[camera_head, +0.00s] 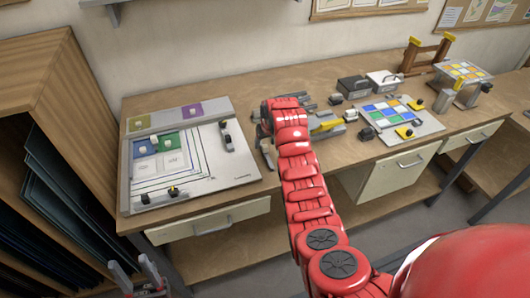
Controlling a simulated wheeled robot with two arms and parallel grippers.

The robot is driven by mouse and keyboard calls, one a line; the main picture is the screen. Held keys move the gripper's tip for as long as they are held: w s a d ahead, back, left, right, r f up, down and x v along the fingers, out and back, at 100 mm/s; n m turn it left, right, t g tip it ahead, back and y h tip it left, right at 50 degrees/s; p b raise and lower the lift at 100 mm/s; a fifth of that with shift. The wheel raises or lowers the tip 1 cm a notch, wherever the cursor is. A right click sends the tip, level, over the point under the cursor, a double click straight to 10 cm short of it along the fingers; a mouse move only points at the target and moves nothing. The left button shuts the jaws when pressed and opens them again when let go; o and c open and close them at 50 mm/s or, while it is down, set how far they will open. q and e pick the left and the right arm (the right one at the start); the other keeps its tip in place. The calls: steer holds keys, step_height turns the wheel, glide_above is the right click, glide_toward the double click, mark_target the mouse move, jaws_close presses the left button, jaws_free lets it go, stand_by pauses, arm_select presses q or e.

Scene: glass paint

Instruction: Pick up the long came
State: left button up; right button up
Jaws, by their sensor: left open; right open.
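I cannot clearly pick out the long came; it may be hidden behind my red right arm. A white work board (240,168) at the left of the bench holds green and blue panes and nested L-shaped thin lines, and I cannot tell whether any line is a loose strip. My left gripper (139,272) is low at the bottom left, in front of the bench, open and empty.
Grey fixtures (327,124) with a yellow part lie right of my arm. A board with coloured tiles (428,127), grey boxes (353,86) and a wooden frame (428,52) stand further right. A wooden rack (40,75) is at the left.

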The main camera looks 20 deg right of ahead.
mark_target(266, 147)
steer(key=shift+s+d+p+x, duration=0.1)
steer(key=shift+p+x, duration=0.45)
steer(key=shift+x, duration=0.2)
steer(key=shift+s+d+p+x, duration=0.15)
steer(key=shift+p+x, duration=0.35)
steer(key=shift+x, duration=1.2)
jaws_close()
